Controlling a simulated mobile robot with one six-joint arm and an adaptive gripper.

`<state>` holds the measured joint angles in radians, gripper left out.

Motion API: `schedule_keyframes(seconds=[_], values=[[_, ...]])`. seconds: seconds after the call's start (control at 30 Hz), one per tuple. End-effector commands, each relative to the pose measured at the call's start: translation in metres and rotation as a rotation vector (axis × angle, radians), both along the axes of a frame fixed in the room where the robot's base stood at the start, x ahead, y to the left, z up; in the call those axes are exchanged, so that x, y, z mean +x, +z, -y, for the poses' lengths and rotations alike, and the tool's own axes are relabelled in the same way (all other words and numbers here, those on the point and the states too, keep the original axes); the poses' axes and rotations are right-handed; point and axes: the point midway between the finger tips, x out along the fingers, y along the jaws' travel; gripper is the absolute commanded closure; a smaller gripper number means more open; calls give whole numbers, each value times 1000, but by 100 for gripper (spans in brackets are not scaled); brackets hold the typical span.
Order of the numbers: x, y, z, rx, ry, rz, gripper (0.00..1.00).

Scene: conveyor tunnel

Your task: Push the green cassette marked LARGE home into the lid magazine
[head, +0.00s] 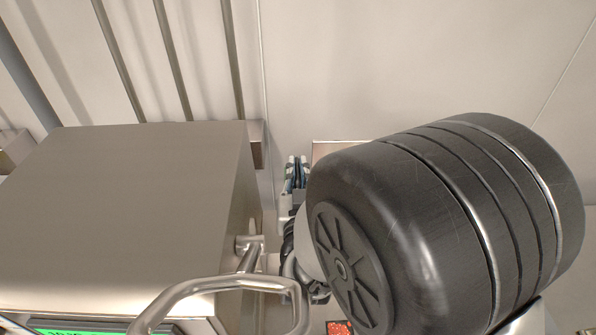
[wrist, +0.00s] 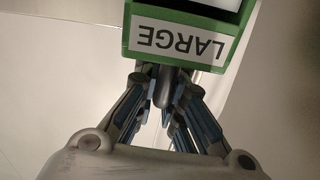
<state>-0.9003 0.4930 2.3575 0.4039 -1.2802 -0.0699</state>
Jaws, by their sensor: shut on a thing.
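The green cassette (wrist: 184,51) is at the top of the wrist view. Its white label reads LARGE and appears upside down; its upper part is cut off by the frame edge. My gripper (wrist: 163,82) is shut on a dark grip that sticks out of the cassette's near side, between the fingers. In the head view my gripper (head: 297,172) is small, left of my large dark arm joint, which covers much of the scene behind. I cannot make out the cassette or the lid magazine for sure in the head view.
A big steel housing (head: 130,200) fills the left of the head view, close beside my gripper. A bent metal tube handle (head: 215,287) stands out in front. A green lit display (head: 85,329) and a red item (head: 340,327) show at the bottom edge. Pale wall panels lie behind.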

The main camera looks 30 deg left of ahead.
Motion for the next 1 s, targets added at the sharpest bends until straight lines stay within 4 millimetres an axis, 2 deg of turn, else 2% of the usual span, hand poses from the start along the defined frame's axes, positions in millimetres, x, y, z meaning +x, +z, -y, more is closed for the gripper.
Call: schedule_keyframes(seconds=[0.27, 1.0], values=[[0, -1, 0, 3, 0, 3, 100], [0, -44, 0, 3, 0, 3, 100]])
